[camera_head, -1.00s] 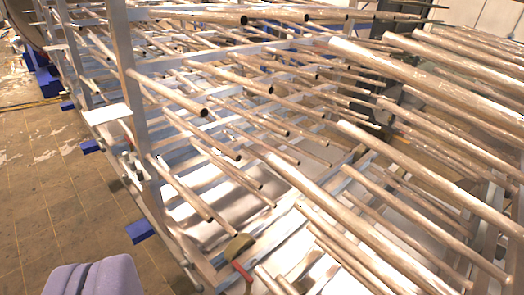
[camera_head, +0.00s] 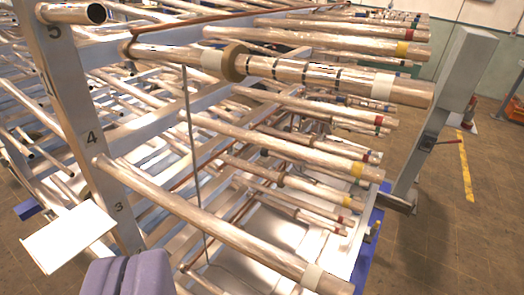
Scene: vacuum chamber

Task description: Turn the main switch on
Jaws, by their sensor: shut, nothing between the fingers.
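My gripper (camera_head: 127,272) shows at the bottom left of the view as two pale purple fingers pressed together, with only a thin dark seam between them. It is shut and empty. It appears in front of a rack of metal pipes, and I cannot tell how far it is from them. The main switch is not recognisable in this view.
A pipe rack with a numbered grey upright (camera_head: 80,120) fills the left and middle. Long pipes (camera_head: 240,235) stick out toward the right. A white plate (camera_head: 68,238) juts out at lower left. A grey post (camera_head: 452,100) stands at right, with open tiled floor (camera_head: 450,235) beyond.

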